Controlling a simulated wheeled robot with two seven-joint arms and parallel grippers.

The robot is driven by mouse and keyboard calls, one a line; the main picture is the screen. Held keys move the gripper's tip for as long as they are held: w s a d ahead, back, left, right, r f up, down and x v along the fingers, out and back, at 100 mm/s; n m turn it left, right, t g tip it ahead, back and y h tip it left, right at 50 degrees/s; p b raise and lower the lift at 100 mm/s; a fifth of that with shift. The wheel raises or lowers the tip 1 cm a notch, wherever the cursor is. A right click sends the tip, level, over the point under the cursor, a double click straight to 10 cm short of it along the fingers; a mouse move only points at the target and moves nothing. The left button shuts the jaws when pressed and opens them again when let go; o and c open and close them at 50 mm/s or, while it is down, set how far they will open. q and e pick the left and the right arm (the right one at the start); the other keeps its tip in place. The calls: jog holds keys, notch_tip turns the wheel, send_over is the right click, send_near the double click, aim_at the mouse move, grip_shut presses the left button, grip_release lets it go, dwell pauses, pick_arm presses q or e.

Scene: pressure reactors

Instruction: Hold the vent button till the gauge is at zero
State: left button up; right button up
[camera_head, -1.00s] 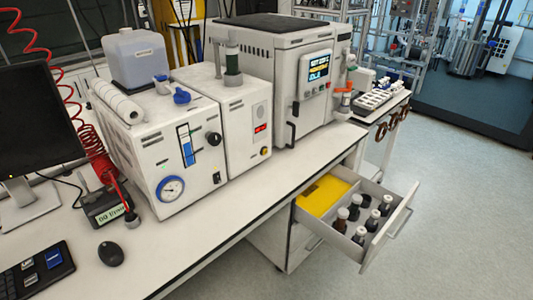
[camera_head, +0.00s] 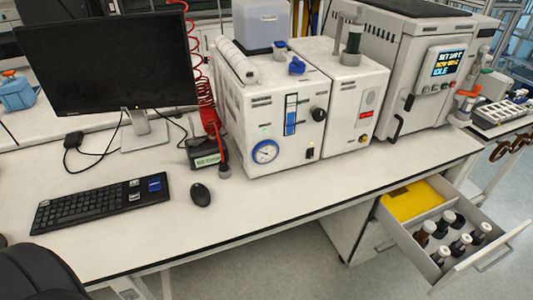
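The round gauge (camera_head: 265,151) with a blue rim is on the lower front of a white box unit (camera_head: 280,110); its dial is too small to read. That unit also has a black knob (camera_head: 319,115), a blue vertical indicator (camera_head: 291,114) and a small dark switch (camera_head: 310,153). The adjoining white unit (camera_head: 352,100) has a red display (camera_head: 366,114) and a small yellow button (camera_head: 363,138). The large reactor cabinet (camera_head: 420,75) has a screen (camera_head: 446,62) with several small buttons below it. I cannot tell which button is the vent. Neither gripper is in view.
A monitor (camera_head: 105,65), keyboard (camera_head: 100,203) and mouse (camera_head: 200,194) stand left on the white bench (camera_head: 265,200). A red coiled hose (camera_head: 207,105) hangs beside the gauge unit. An open drawer (camera_head: 465,255) with bottles juts out at right. A black rounded object (camera_head: 40,272) is at bottom left.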

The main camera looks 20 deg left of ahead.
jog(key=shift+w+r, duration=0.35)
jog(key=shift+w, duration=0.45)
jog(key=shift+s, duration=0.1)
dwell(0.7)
